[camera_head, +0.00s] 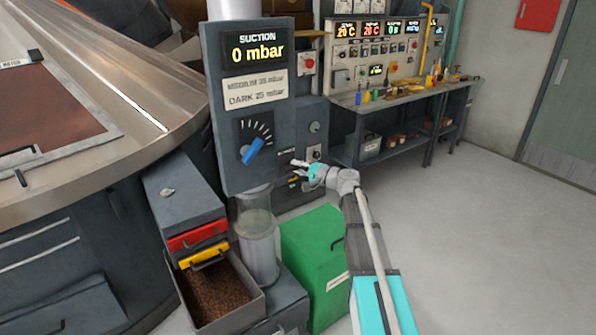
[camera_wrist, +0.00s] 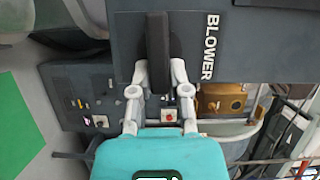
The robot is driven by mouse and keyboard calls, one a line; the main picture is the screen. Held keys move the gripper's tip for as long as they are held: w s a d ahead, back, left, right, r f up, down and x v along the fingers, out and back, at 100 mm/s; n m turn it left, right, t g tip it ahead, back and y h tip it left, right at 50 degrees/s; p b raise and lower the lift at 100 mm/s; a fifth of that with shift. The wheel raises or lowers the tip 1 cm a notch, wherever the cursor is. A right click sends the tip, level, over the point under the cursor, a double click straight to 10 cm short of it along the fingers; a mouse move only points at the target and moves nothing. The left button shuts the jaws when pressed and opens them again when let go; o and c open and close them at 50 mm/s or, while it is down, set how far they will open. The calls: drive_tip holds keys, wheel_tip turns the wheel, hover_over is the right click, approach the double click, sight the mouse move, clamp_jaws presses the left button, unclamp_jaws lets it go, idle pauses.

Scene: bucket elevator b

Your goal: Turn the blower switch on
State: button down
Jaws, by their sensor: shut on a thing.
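The dark suction panel (camera_head: 225,120) carries a display reading 0 mbar. My gripper (camera_head: 304,170) is at the panel's lower right corner. In the wrist view my gripper (camera_wrist: 158,66) has its two grey fingers closed on either side of a black bar-shaped blower switch lever (camera_wrist: 157,38). The lever lies upright in that picture, beside the white BLOWER label (camera_wrist: 210,45). The fingertips touch the lever's sides. In the head view the lever is mostly hidden by my fingers, so I cannot make out its setting there.
A blue-pointer dial (camera_head: 254,150) sits on the panel. Below are a glass cylinder (camera_head: 260,240), a green box (camera_head: 315,258) and an open bin of brown beans (camera_head: 218,290). A workbench (camera_head: 400,98) with instruments stands behind. Floor at the right is clear.

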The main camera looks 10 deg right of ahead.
drive_tip(key=shift+w+a+r+m, duration=0.1)
drive_tip(key=shift+w+m, duration=0.2)
drive_tip(key=c, duration=0.9)
unclamp_jaws()
drive_tip(key=o, duration=0.3)
drive_tip(key=shift+a, duration=0.1)
drive_tip(key=shift+s, duration=0.1)
drive_tip(key=v, duration=1.2)
drive_tip(key=shift+f, duration=0.25)
